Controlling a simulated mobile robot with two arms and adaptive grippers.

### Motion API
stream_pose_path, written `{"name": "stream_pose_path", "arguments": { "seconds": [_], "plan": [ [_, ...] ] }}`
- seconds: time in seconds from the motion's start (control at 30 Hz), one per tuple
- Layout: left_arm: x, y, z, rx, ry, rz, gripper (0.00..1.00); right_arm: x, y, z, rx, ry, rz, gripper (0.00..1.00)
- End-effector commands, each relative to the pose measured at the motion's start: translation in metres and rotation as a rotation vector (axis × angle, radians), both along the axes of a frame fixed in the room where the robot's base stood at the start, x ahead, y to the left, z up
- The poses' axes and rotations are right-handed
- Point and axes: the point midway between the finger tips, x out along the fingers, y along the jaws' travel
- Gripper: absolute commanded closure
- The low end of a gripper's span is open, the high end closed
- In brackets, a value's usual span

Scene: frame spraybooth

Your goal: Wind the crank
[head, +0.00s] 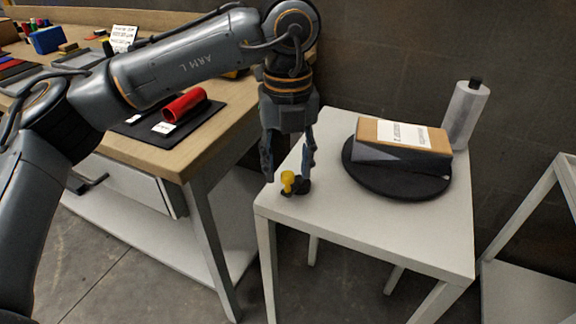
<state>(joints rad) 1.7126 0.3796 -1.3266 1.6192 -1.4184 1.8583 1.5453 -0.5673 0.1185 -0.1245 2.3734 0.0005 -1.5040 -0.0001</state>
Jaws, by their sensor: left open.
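The crank (288,181) stands near the front left corner of the white table, with a yellow upright knob and a dark base. My left gripper (287,172) points down over it with its fingers apart, one on each side of the knob in this view. I cannot tell whether a finger touches the knob. A round black turntable (392,184) lies on the same table, right of the crank. A brown and dark grey wedge-shaped block with a white label (402,140) rests on it. My right gripper is out of view.
A white bottle with a black cap (466,115) stands at the table's back right corner. A wooden bench (190,145) at left carries a red cylinder (184,104) on a dark mat. The white table's front right top (400,235) is clear. A white frame stands at far right.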

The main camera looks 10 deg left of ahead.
Motion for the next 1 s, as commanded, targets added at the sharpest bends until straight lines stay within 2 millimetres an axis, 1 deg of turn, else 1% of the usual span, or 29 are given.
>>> {"name": "stream_pose_path", "arguments": {
  "seconds": [0.3, 0.4, 0.5, 0.6, 0.7, 1.0],
  "plan": [
    [0.001, -0.001, 0.065, -0.001, -0.003, 0.001, 0.55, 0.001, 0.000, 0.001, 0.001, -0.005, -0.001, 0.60],
    [0.000, -0.001, 0.084, -0.002, -0.001, 0.000, 0.55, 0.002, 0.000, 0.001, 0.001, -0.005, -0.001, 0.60],
    [0.000, 0.000, 0.098, 0.000, -0.001, 0.000, 0.55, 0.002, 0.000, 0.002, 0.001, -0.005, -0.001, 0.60],
    [0.000, -0.001, 0.107, 0.000, 0.000, 0.000, 0.55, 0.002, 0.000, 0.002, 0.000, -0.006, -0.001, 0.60],
    [0.000, -0.001, 0.111, 0.000, 0.000, -0.001, 0.55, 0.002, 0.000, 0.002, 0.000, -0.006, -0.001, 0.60],
    [0.000, 0.000, 0.112, -0.001, 0.001, -0.003, 0.56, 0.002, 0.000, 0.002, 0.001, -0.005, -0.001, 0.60]
  ]
}}
